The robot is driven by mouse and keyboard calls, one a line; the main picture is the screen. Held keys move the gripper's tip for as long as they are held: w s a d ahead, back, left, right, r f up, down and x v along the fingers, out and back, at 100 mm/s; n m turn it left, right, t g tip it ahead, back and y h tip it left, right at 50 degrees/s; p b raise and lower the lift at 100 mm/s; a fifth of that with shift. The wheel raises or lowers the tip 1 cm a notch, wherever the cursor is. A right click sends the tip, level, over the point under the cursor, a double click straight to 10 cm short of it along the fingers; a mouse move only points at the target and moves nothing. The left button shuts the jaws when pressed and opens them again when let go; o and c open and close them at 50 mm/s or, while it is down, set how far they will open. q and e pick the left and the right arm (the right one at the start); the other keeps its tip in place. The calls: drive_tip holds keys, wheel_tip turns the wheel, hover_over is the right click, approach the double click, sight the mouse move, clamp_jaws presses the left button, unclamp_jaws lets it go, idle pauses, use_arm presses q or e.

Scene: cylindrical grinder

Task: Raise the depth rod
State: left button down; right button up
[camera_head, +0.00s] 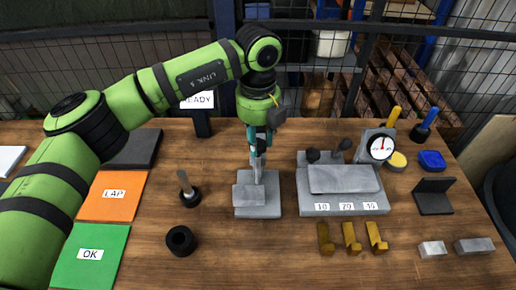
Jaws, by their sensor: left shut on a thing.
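The depth rod (257,171) is a slim grey upright piece in the middle of the table. It rises from a small grey stand (268,208) with a block on its base. My left gripper (259,152) points straight down above the stand and is shut on the rod's upper part. The fingers hide the rod's top. The rod's lower end is hard to make out against the grey block. My right gripper is not in view.
A grey fixture (345,203) with a dial gauge (381,147) stands close to the right. Brass pieces (350,238) stand in front right. Green (95,265) and orange (112,207) mats lie left.

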use_arm(q)
drive_tip(key=shift+r, duration=0.9)
drive_tip(key=shift+w, duration=0.1)
drive_tip(key=c, duration=0.8)
unclamp_jaws()
drive_tip(key=shift+s, duration=0.2)
